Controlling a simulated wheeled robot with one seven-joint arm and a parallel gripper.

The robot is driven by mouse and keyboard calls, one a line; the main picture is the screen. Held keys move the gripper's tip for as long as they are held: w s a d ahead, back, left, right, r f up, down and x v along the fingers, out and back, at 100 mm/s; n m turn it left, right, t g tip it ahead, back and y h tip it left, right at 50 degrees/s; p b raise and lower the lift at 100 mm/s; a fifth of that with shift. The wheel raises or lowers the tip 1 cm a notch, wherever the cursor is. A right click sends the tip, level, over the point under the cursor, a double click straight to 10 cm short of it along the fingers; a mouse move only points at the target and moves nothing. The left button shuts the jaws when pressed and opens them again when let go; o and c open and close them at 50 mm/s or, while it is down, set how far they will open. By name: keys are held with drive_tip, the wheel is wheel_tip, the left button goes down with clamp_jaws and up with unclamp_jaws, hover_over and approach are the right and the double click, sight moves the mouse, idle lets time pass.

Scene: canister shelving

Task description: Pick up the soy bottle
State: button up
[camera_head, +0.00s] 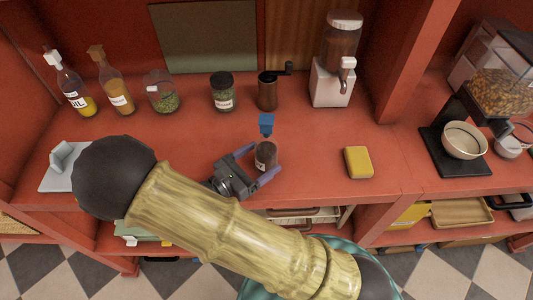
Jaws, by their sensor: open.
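The soy bottle (266,155) is a small dark bottle with a pale label and a blue cap. It stands upright near the front edge of the red counter, in the middle of the view. My gripper (263,160) is open, with one finger to the left of the bottle and one to its lower right. The bottle stands between the fingers. I cannot tell whether either finger touches it. The bottle's base is partly hidden by the gripper.
An oil bottle (76,94), a brown bottle (117,91), jars, a grinder (268,91) and a dispenser (331,82) line the back. A yellow sponge (358,162) lies to the right. A grey holder (62,168) sits at left. Counter around the bottle is clear.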

sight(264, 134)
drive_tip(key=x, duration=0.4)
drive_tip(key=shift+w+d+f+p, duration=0.1)
drive_tip(key=shift+d+f+p, duration=0.1)
drive_tip(key=shift+f+p, duration=0.15)
drive_tip(key=c, duration=1.4)
drive_tip(key=shift+o, duration=0.2)
drive_tip(key=shift+r, duration=0.15)
wheel_tip(264, 134, up, 10)
drive_tip(key=shift+f, duration=0.1)
